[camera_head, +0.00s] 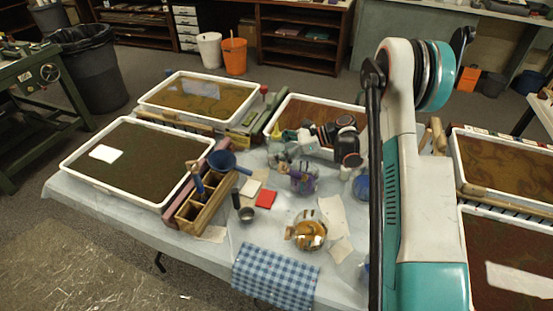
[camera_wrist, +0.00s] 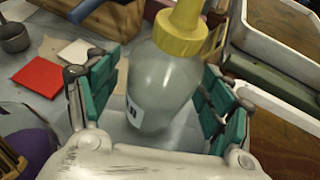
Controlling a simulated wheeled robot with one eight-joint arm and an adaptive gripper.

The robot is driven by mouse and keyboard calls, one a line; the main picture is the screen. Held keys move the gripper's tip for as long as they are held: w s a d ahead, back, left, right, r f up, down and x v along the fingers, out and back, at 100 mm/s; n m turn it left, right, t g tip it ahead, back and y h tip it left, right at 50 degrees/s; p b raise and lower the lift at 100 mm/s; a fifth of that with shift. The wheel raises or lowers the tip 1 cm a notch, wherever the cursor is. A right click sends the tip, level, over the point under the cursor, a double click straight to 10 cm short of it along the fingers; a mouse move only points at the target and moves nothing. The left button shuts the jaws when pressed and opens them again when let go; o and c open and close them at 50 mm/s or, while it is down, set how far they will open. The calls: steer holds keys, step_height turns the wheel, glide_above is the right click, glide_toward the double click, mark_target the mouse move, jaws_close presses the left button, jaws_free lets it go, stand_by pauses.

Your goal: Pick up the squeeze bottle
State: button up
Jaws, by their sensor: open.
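The squeeze bottle (camera_wrist: 155,88) is translucent grey-green with a yellow cap and nozzle, and part of a label shows low on its body. In the wrist view it stands between the teal finger pads of my gripper (camera_wrist: 158,95). The pads are spread, one on each side, and the gripper is open. A gap shows at the left pad; the right pad is close, and I cannot tell whether it touches. In the head view my gripper (camera_head: 297,142) is over the middle of the table, and the bottle beside it is small and partly hidden.
A red square (camera_wrist: 40,77) and a white square (camera_wrist: 80,54) lie left of the bottle. A purple item (camera_head: 303,179) and a glass vessel (camera_head: 309,232) stand nearer the front. White-rimmed trays (camera_head: 160,207) surround the work area. A blue checked cloth (camera_head: 275,275) hangs at the front edge.

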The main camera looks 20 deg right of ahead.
steer(key=c, duration=0.8)
steer(key=shift+r, duration=0.1)
steer(key=shift+c, duration=0.2)
steer(key=shift+r, duration=0.1)
